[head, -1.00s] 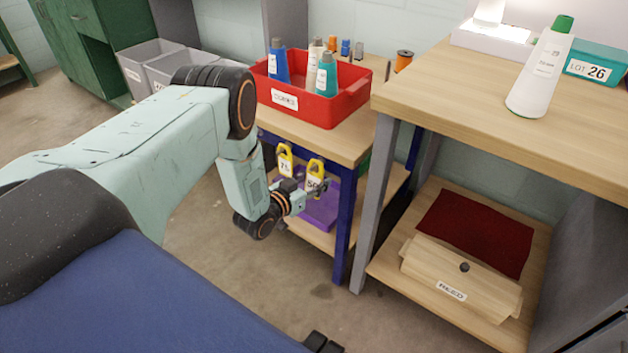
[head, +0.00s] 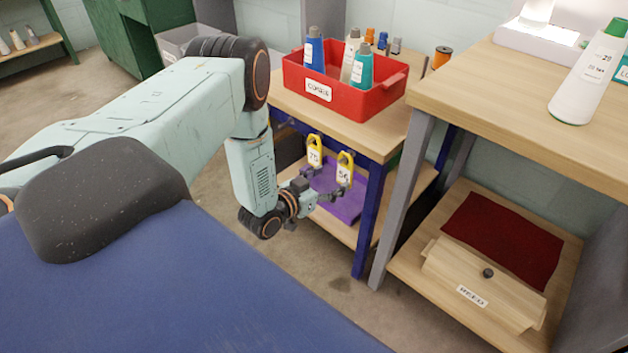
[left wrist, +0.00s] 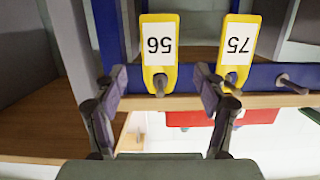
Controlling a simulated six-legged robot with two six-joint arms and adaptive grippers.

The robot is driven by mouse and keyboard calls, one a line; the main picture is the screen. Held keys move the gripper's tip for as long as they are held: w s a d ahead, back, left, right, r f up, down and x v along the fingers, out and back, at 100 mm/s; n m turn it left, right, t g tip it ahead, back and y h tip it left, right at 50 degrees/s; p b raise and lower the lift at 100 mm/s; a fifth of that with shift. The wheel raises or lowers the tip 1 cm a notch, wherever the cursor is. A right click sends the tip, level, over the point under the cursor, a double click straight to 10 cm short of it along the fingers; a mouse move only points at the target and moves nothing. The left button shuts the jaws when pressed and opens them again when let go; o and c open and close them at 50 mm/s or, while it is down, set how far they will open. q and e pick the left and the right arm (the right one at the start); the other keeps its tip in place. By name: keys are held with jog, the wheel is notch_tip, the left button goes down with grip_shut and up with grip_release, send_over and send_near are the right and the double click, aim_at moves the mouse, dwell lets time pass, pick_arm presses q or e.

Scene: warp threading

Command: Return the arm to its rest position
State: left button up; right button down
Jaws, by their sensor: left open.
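My left arm comes in from the left in the head view, bent down at the elbow. Its gripper (head: 322,187) is open and empty, just left of and below the yellow tag marked 56 (head: 345,168). In the left wrist view, which shows the scene upside down, the open fingers (left wrist: 160,85) stand either side of the line to tag 56 (left wrist: 159,50), apart from it. The tag hangs on a peg on the blue rail. The yellow tag marked 75 (head: 315,152) hangs beside it, also in the wrist view (left wrist: 238,48). My right gripper is not in view.
A red tray (head: 345,93) of cones stands on the blue-legged table above the tags. A purple thing (head: 340,205) lies on its lower shelf. The wooden bench (head: 520,110) with a white bottle (head: 590,78) stands right. Open floor (head: 320,270) lies below the gripper.

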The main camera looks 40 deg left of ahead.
pick_arm(q)
jog(key=s+d+f+n+g+p, duration=0.1)
jog(key=s+d+f+g, duration=0.15)
jog(key=s, duration=0.45)
jog(key=s+d+f+n+g+p, duration=0.1)
jog(key=s+d+f+g, duration=0.1)
jog(key=s+g, duration=0.3)
jog(key=s+d+f+n+g+p, duration=0.1)
jog(key=s+d+f+g, duration=0.15)
jog(key=s, duration=0.55)
jog(key=s+d+r+m+g+p, duration=0.1)
jog(key=s+d+r+g+p, duration=0.1)
jog(key=s+r, duration=0.3)
jog(key=s+d+r+g+y+p, duration=0.1)
jog(key=s+d+r+g+p, duration=0.2)
jog(key=s, duration=0.8)
notch_tip(320, 180, up, 3)
jog(key=shift+d+m+g+p, duration=0.3)
jog(key=shift+d+m+p, duration=0.1)
jog(key=shift+d+p, duration=0.6)
jog(key=shift+a, duration=0.15)
